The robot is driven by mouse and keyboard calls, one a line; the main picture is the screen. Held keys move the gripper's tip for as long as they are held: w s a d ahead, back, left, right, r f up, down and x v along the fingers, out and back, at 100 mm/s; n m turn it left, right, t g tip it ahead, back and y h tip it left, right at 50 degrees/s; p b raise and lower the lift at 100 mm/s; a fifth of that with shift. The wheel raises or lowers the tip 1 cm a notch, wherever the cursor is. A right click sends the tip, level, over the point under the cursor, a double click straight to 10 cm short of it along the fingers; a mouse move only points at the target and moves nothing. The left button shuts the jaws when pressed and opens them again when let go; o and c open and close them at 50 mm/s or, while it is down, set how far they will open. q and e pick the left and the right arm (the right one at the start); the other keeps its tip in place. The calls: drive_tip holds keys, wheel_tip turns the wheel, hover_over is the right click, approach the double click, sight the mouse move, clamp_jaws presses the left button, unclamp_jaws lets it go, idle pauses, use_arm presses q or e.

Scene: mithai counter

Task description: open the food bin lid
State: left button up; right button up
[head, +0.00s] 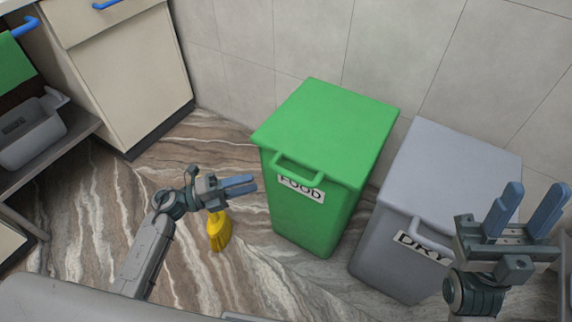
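The green food bin (314,222) stands on the floor against the tiled wall, with a white label reading FOOD on its front. Its green lid (328,122) is shut, and a green handle (297,170) sticks out at the lid's front edge, partly over the label. My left gripper (242,185) is left of the bin, its blue fingers pointing right toward the bin's front, apart from the handle. The fingers look close together, and the gap between them is hard to judge. My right gripper (528,212) is open and empty, in front of the grey bin's right side.
A grey bin (385,255) labelled DRY, with its own handle, stands right of the green bin. A yellow brush (219,230) is on the floor below my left gripper. A cream cabinet (130,75) and a shelf with a grey tub (35,132) are at left.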

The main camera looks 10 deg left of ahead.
sight(286, 176)
use_arm(q)
drive_tip(key=x, duration=1)
drive_tip(key=shift+w+d, duration=0.15)
drive_tip(key=shift+d, duration=0.15)
drive_tip(key=shift+c, duration=0.5)
clamp_jaws()
